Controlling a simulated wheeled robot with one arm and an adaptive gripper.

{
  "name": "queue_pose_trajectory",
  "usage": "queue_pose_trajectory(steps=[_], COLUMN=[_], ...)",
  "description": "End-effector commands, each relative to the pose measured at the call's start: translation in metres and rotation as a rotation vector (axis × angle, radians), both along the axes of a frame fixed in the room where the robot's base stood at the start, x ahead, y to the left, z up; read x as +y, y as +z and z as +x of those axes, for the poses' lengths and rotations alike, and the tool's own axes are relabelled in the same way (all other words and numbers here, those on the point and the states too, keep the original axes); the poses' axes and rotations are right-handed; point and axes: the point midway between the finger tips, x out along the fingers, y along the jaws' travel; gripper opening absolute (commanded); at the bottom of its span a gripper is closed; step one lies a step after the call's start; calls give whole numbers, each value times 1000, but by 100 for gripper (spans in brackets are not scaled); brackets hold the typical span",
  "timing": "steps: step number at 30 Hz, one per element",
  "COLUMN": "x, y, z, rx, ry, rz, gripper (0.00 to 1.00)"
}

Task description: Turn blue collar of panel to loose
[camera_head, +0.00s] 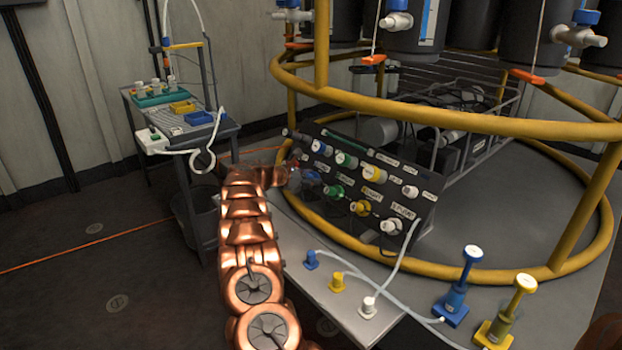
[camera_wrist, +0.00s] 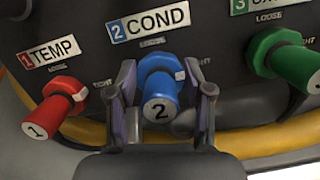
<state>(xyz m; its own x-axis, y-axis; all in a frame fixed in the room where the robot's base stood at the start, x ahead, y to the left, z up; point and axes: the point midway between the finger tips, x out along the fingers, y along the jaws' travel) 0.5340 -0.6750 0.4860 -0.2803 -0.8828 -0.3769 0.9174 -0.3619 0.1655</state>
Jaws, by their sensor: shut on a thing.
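The blue collar (camera_wrist: 161,66), with a blue plug end marked 2, is on the dark panel (camera_head: 395,215) under the label 2 COND in the wrist view. A white mark sits on the collar's right side, towards the word TIGHT; the word LOOSE is above the collar. My gripper (camera_wrist: 164,100) has one finger on each side of the blue piece and is shut on it. The fingers hide part of its sides. In the head view my copper arm reaches to the panel's left end, and the gripper there is hard to make out.
A red collar (camera_wrist: 62,87) marked 1 is to the left and a green one (camera_wrist: 285,55) marked 3 to the right. A yellow rail (camera_head: 440,125) passes above the panel. A side table (camera_head: 180,125) with small parts stands at the left.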

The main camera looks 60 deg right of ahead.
Motion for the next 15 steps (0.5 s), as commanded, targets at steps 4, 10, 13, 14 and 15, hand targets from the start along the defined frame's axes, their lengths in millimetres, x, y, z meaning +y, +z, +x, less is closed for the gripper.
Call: queue_pose_trajectory(steps=[4, 10, 13, 14, 15], x=[0, 1, 1, 1, 1], y=[0, 0, 1, 1, 2], z=[0, 0, 1, 1, 1], rx=[1, 15, 37, 48, 64], ry=[-2, 9, 25, 33, 42], rz=[1, 5, 12, 15, 19], gripper=[16, 16, 16, 16, 16])
